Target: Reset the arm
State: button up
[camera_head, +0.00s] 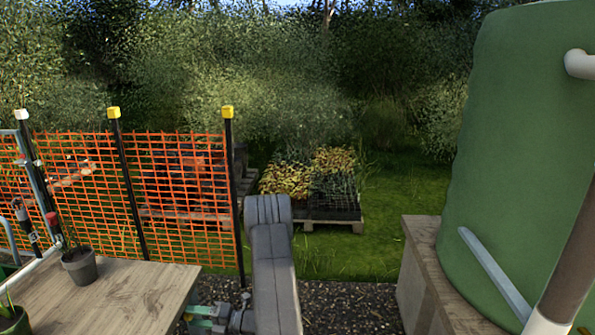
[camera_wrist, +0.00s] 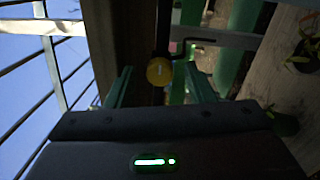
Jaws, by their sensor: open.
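My gripper (camera_wrist: 160,85) shows in the wrist view as two dark green fingers standing well apart, with nothing held between them. Beyond the gap is a round yellow knob or cap (camera_wrist: 160,71) on a dark stem; I cannot tell how far off it is. In the head view, my grey arm (camera_head: 272,265) rises at the bottom centre, right of the wooden table (camera_head: 115,295). My gripper's fingers cannot be made out in the head view.
A potted plant (camera_head: 79,266) stands on the table. Orange mesh fencing (camera_head: 180,180) on black posts runs behind it. A large green tank (camera_head: 520,150) stands on a wooden plinth (camera_head: 430,275) at right. A plant pallet (camera_head: 335,215) sits on grass.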

dwell(0.4)
jog(key=d+b, duration=0.2)
jog(key=d, duration=1.2)
jog(key=a+n+p, duration=0.4)
jog(key=a+n, duration=1)
jog(key=n, duration=0.3)
jog(key=shift+n+g+h+p, duration=0.3)
jog(key=shift+g+p, duration=0.1)
jog(key=shift+r, duration=0.1)
dwell(0.3)
